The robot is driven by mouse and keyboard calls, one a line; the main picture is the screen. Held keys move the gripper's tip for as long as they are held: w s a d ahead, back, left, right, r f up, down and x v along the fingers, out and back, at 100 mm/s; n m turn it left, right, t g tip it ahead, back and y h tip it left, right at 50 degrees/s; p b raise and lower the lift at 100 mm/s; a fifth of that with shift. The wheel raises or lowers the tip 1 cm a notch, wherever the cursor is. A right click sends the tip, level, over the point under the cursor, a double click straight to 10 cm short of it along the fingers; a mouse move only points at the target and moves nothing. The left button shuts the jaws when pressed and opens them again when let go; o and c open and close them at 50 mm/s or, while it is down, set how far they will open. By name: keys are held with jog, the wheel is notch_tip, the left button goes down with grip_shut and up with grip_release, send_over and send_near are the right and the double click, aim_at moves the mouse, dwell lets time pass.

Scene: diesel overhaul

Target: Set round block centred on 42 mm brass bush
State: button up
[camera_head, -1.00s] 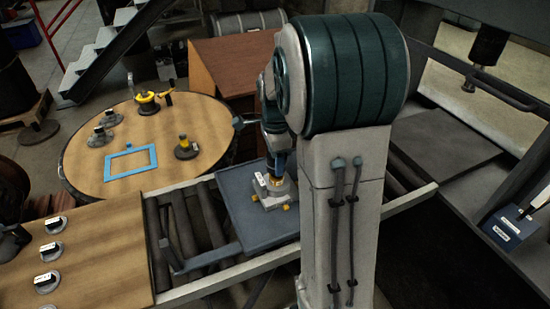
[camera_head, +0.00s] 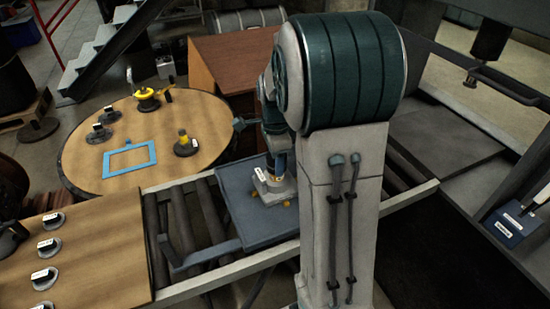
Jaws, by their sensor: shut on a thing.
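My gripper (camera_head: 276,168) points down over the blue-grey tray (camera_head: 240,205) in the middle of the view. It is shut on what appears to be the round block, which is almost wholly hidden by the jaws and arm. Right beneath is a light grey piece (camera_head: 276,190) with a white label on its left and small yellow parts near its base. No brass bush can be made out clearly now; it may be hidden under the gripper. I cannot tell whether the held block touches what is below, or whether it is centred.
The tray sits on a roller conveyor (camera_head: 210,205). A round wooden table (camera_head: 105,180) at left holds a blue frame (camera_head: 130,157), a yellow-topped piece (camera_head: 185,145) and other parts. A wooden bench (camera_head: 100,270) at lower left holds several labelled discs. My arm hides the conveyor's right part.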

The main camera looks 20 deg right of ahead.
jog(key=shift+f, duration=0.25)
dwell(0.5)
jog(key=o, duration=1.5)
jog(key=shift+c, duration=0.2)
notch_tip(320, 180, up, 9)
jog(key=p, duration=0.7)
